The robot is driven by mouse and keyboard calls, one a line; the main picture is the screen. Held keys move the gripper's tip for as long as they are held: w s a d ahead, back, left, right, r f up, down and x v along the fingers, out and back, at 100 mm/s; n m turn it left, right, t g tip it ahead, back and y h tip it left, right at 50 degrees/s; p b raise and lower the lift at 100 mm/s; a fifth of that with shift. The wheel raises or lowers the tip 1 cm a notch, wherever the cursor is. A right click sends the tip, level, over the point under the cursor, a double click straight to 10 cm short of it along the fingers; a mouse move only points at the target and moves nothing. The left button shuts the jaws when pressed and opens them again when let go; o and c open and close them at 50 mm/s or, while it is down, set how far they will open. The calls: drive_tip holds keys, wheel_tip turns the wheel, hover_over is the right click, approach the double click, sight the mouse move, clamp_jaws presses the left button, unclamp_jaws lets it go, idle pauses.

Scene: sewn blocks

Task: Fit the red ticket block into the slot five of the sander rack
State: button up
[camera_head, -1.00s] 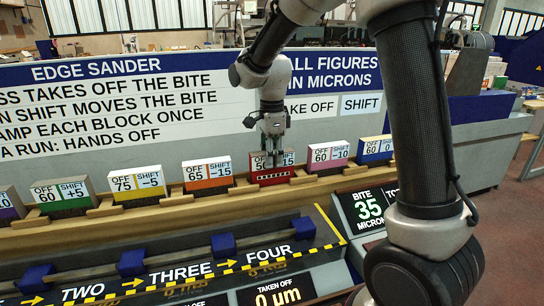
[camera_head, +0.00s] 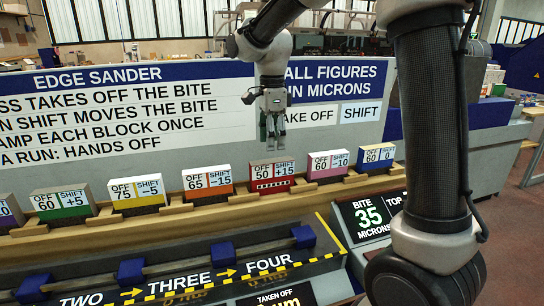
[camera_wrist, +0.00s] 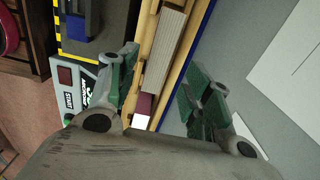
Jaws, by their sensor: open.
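The red ticket block (camera_head: 271,178), marked OFF 50 and SHIFT +15, stands upright on the wooden ledge (camera_head: 110,221), between the orange and pink blocks. My gripper (camera_head: 271,142) is open and empty, pointing down above the red block and clear of it. In the wrist view my gripper's two fingers (camera_wrist: 160,95) are spread on either side of the ledge, with a grey block top (camera_wrist: 165,50) showing beyond them. The sander rack (camera_head: 175,262) with blue clamps lies in front, labelled TWO, THREE and FOUR; no label for slot five shows.
A display reading 35 microns (camera_head: 368,215) is at the right.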

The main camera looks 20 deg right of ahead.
drive_tip(key=shift+d+r, duration=0.1)
drive_tip(key=shift+r, duration=1.75)
drive_tip(key=s+d+n+t, duration=0.1)
drive_tip(key=s+d+n, duration=0.4)
drive_tip(key=s, duration=0.3)
drive_tip(key=s+d+f+n+t, duration=0.1)
drive_tip(key=s+d+n+t, duration=0.1)
drive_tip(key=s+d+n, duration=0.2)
drive_tip(key=s+d+n+t, duration=0.1)
drive_tip(key=s+d+n, duration=0.4)
drive_tip(key=s+n, duration=0.4)
drive_tip(key=s, duration=0.5)
drive_tip(key=shift+s+d+f, duration=0.25)
drive_tip(key=shift+d+f, duration=0.05)
drive_tip(key=shift+d, duration=0.05)
drive_tip(key=shift+s, duration=0.1)
